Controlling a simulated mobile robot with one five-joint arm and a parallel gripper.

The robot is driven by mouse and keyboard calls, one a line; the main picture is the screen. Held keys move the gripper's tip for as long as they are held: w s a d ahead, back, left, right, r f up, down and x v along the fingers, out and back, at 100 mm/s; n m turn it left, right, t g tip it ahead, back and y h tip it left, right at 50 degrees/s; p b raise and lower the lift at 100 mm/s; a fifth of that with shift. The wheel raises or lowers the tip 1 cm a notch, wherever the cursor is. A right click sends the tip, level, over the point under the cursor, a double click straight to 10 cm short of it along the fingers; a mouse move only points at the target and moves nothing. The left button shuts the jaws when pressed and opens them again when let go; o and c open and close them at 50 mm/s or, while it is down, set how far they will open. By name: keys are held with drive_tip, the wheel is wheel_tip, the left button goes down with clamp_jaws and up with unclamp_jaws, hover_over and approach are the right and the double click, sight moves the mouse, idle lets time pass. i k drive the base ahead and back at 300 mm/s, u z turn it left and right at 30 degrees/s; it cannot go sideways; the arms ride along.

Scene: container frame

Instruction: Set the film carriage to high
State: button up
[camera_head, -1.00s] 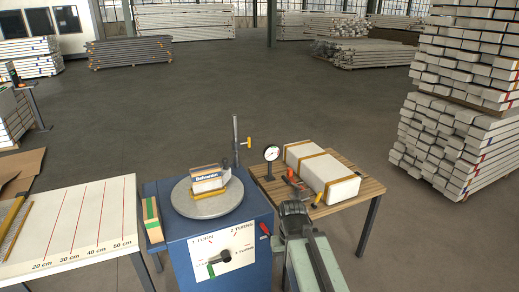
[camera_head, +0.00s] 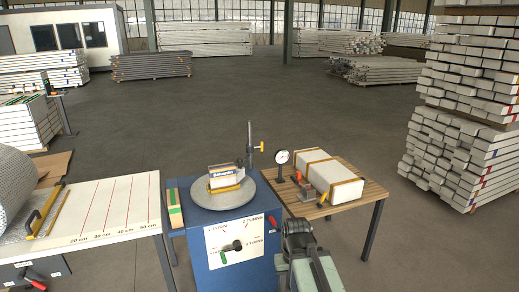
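A thin upright grey post (camera_head: 250,132) stands behind the blue turntable machine (camera_head: 190,230). A small yellow handle (camera_head: 260,146) sticks out to the right from a dark piece partway up the post. This may be the film carriage; no height markings are readable. A box with a yellow band (camera_head: 224,177) stands on the round grey turntable (camera_head: 215,197). The front panel (camera_head: 222,253) has a black dial and turn labels. My gripper (camera_head: 297,226) is at lower centre, right of the machine and well in front of the post. Its fingers cannot be made out.
A wooden table (camera_head: 367,192) right of my arm bears a strapped white package (camera_head: 329,186), a gauge (camera_head: 282,157) and small tools. A white measuring table (camera_head: 145,200) and a bubble-wrap roll (camera_head: 18,185) are at left. Open floor lies behind.

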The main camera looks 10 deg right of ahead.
sight(249, 149)
drive_tip(key=u, duration=0.05)
drive_tip(key=i, duration=0.95)
drive_tip(key=u, duration=2.15)
drive_tip(key=k, duration=0.75)
drive_tip(key=z, duration=1.2)
drive_tip(key=i, duration=0.95)
drive_tip(key=u, duration=0.05)
